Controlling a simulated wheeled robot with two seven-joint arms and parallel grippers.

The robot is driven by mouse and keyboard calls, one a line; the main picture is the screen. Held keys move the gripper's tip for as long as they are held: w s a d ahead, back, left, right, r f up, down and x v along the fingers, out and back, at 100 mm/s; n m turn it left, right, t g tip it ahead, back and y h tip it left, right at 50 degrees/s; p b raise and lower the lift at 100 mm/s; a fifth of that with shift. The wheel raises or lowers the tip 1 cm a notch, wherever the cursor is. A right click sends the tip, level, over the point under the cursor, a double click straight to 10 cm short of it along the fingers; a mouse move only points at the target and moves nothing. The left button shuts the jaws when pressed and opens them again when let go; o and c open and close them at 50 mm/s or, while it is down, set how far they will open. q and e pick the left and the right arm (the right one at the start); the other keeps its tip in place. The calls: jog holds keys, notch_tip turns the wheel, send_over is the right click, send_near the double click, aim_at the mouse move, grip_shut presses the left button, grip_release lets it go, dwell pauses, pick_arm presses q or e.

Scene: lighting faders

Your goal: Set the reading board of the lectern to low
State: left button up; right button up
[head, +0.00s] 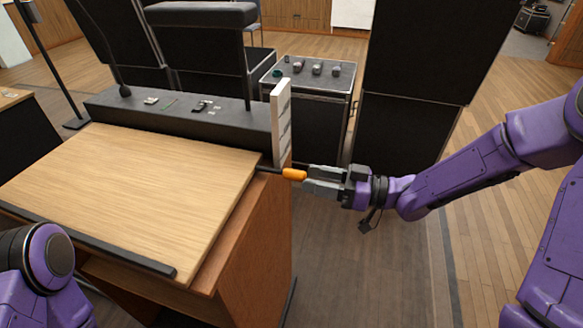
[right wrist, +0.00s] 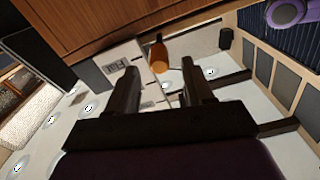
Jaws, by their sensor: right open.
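The lectern has a sloping light-wood reading board (head: 130,185) with a dark ledge along its near edge. A dark lever ends in an orange grip (head: 294,174) at the lectern's right side, beside the foot of an upright white label plate (head: 281,122). My right gripper (head: 307,178) is open, its fingertips at the grip's outer end. In the right wrist view the grip (right wrist: 158,57) lies ahead of the gap between the fingers (right wrist: 158,74), with the label plate (right wrist: 120,64) to its left. The plate's lettering is too small to read surely. My left gripper is out of view.
A dark console strip (head: 190,118) with small items and a gooseneck microphone (head: 124,90) runs behind the board. A black case (head: 310,95) with several knobs stands behind, and a tall black panel (head: 420,80) to its right. The floor right of the lectern is clear.

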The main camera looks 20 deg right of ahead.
aim_at(284, 173)
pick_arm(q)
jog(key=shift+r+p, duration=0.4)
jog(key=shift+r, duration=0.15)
pick_arm(e)
jog(key=x, duration=0.6)
jog(key=shift+f, duration=0.1)
